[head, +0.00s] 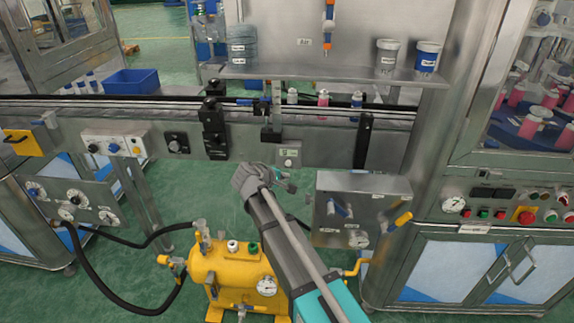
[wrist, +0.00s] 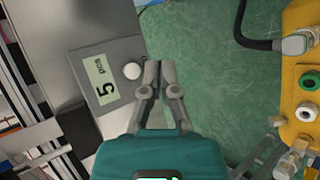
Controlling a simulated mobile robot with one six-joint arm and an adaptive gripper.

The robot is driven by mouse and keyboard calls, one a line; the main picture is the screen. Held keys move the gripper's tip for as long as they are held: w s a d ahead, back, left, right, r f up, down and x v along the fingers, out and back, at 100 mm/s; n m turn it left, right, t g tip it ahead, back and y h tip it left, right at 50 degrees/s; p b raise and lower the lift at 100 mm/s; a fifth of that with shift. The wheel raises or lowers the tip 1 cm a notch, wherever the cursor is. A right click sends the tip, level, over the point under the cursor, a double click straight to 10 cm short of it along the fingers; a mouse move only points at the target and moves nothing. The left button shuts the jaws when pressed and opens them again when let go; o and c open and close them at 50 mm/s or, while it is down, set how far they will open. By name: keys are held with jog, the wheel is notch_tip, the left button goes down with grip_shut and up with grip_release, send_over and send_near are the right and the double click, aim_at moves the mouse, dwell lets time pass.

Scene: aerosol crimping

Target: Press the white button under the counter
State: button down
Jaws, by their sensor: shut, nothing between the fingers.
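The counter (head: 285,151) is a small grey box on the front of the conveyor's metal side; in the wrist view its display (wrist: 104,84) reads "5 pcs". The round white button (wrist: 132,71) sits on the same box beside the display, and shows below the display in the head view (head: 289,162). My gripper (wrist: 160,68) is shut and empty. In the wrist view its fingertips are just right of the white button, apart from it in the picture. In the head view my gripper (head: 290,184) is below the counter; its depth gap cannot be told.
A yellow tank (head: 225,268) with valves, a gauge and a black hose stands on the green floor below. A metal box (head: 345,185) with blue and yellow handles is to the right. A black bracket (head: 214,130) is left on the conveyor. Bottles stand on the conveyor above.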

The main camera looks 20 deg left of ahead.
jog(key=shift+w+a, duration=0.25)
jog(key=shift+w, duration=0.7)
jog(key=shift+w+a, duration=0.2)
jog(key=shift+w, duration=0.75)
jog(key=shift+w+a, duration=0.2)
jog(key=shift+w, duration=0.65)
dwell(1.2)
jog(key=shift+s, duration=0.2)
jog(key=shift+s+d, duration=0.2)
jog(key=shift+s, duration=0.4)
jog(key=shift+s, duration=0.1)
dwell(0.3)
jog(key=shift+s+d, duration=0.2)
jog(key=shift+s, duration=0.6)
jog(key=shift+s+d, duration=0.15)
jog(key=shift+s, duration=0.65)
jog(key=shift+s+d, duration=0.2)
jog(key=shift+s, duration=0.6)
